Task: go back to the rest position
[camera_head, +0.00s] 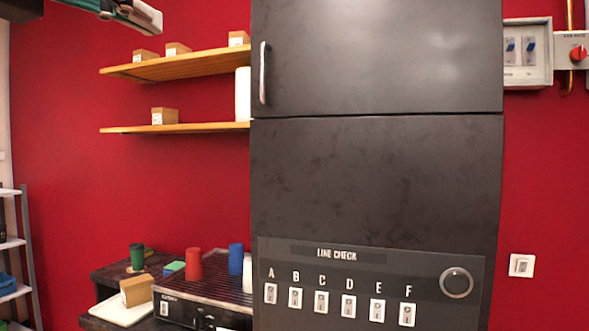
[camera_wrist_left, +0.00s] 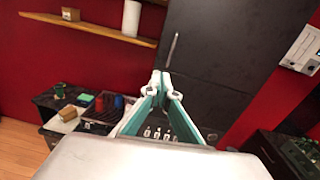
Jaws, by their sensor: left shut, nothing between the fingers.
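My left gripper (camera_head: 140,14) shows at the top left edge of the head view, high in front of the red wall and above the shelves. In the left wrist view its teal fingers (camera_wrist_left: 161,82) come together at the tips, shut and empty, with the dark cabinet behind them. The gripper touches nothing that I can see. My right gripper is in neither view.
A tall dark cabinet (camera_head: 375,180) with a switch panel (camera_head: 365,262) stands in the middle. Wooden shelves (camera_head: 195,63) with small boxes hang at left. Below, a counter holds red (camera_head: 194,264) and blue (camera_head: 236,258) cylinders and a cardboard box (camera_head: 137,290). A switch box (camera_head: 527,53) hangs at right.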

